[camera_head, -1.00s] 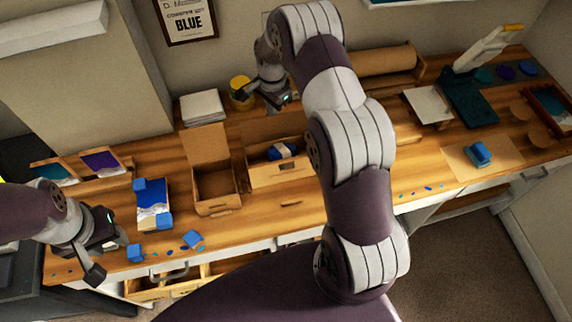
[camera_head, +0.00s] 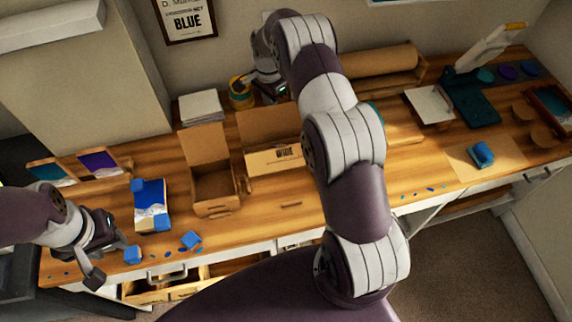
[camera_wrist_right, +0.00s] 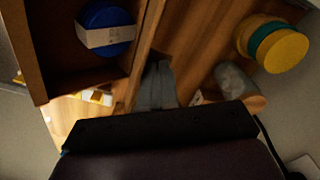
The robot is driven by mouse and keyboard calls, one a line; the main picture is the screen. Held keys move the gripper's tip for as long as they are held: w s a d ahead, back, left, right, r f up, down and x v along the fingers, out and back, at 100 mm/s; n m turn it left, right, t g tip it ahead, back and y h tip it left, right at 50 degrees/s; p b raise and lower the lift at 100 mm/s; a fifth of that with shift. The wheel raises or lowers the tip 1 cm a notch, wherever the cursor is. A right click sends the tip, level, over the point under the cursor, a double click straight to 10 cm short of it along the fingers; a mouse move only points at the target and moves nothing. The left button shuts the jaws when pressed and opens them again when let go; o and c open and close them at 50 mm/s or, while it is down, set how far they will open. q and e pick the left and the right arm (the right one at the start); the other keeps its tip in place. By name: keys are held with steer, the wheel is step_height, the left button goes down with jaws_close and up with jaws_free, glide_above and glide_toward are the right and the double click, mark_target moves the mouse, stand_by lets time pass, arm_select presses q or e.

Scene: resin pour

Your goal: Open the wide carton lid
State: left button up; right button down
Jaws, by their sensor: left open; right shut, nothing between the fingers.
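The wide carton (camera_head: 275,161), marked WIDE on its front, stands on the bench in the head view. Its brown lid (camera_head: 265,124) stands raised at the back; my right arm hides the carton's right end. In the right wrist view, a blue jar with a white label (camera_wrist_right: 106,32) lies inside the open carton (camera_wrist_right: 42,75). My right gripper (camera_head: 276,92) is shut and empty, behind the raised lid; its grey fingers (camera_wrist_right: 156,88) show beside a brown panel in the wrist view. My left gripper (camera_head: 110,257) is open and empty at the bench's front left.
A narrower open carton (camera_head: 215,188) stands left of the wide one. A yellow tin (camera_head: 240,95) is close to my right gripper, and a white stack (camera_head: 201,106) is left of it. A brown roll (camera_head: 378,60) lies at the back.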

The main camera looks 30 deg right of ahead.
step_height(320, 180, up, 9)
steer(key=p, duration=0.6)
stand_by(0.5)
